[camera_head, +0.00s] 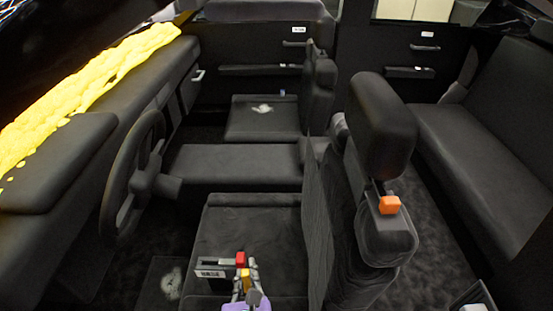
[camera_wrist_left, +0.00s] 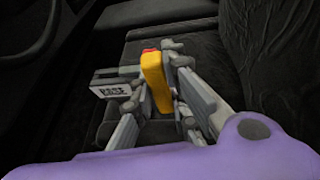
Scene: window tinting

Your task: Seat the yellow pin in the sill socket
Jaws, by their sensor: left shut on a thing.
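The yellow pin (camera_wrist_left: 156,82) is between the fingers of my left gripper (camera_wrist_left: 160,100), which is shut on it. In the head view the yellow pin (camera_head: 246,279) shows small at the bottom, with my left gripper (camera_head: 245,288) around it, over the front seat cushion. A red part (camera_head: 241,259) shows at the pin's far end; I cannot tell whether it belongs to the pin. A grey piece with a lettered label (camera_wrist_left: 117,90) is just left of the pin; whether they touch is unclear. I cannot make out the sill socket. My right gripper is not in view.
The steering wheel (camera_head: 133,175) and dashboard (camera_head: 58,160), with a yellow sheet-like mass (camera_head: 95,80) on it, are at left. The front seat back (camera_head: 340,235) stands right of my gripper, with an orange block (camera_head: 389,205) on it. A rear bench (camera_head: 490,135) is at right.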

